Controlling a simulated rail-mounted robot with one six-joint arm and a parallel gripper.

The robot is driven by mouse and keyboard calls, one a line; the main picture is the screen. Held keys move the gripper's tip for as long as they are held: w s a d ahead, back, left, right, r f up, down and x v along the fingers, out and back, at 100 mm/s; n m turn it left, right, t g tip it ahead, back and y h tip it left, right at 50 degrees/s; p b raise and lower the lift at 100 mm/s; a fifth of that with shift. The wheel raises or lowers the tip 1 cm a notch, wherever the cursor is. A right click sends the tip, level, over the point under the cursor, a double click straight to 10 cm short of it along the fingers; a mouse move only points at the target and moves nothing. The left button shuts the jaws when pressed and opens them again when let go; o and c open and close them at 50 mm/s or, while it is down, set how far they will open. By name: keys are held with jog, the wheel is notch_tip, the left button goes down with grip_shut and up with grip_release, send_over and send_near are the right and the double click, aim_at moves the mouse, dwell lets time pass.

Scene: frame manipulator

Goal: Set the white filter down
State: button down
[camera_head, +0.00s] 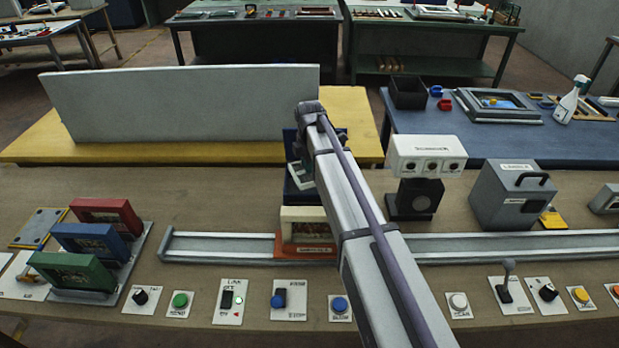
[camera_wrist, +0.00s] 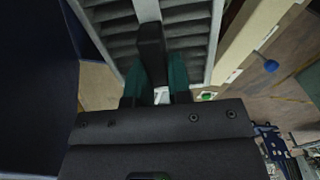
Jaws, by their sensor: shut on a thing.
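In the wrist view, the white filter (camera_wrist: 192,30) is a pale frame with grey slats. Its dark handle (camera_wrist: 151,52) stands between the teal fingers of my gripper (camera_wrist: 160,82), which is shut on it. In the head view, my arm hides most of my gripper (camera_head: 300,176). A pale piece shows there in front of a dark blue housing (camera_head: 291,196), and I cannot tell whether it is filter or finger. Just below, a cream block (camera_head: 303,213) with a dark front sits on an orange carriage (camera_head: 290,247) on the rail. Any contact under the filter is hidden.
A rail (camera_head: 220,246) runs across the bench. Red (camera_head: 105,215), blue (camera_head: 93,241) and green (camera_head: 72,270) filters stand in a rack at left. Buttons and switches line the front edge. A scanner (camera_head: 426,155) and a grey labeler (camera_head: 511,193) stand at right.

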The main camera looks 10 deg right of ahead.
notch_tip(320, 180, down, 4)
jog(key=b, duration=0.4)
jog(key=shift+w+f, duration=0.15)
jog(key=shift+w, duration=0.05)
jog(key=shift+r, duration=0.25)
jog(key=shift+f, duration=0.4)
jog(key=c, duration=1.1)
grip_release()
jog(key=shift+o, duration=0.2)
jog(key=shift+r, duration=0.1)
notch_tip(320, 180, up, 13)
jog(key=p, duration=1.2)
jog(key=shift+p, duration=0.3)
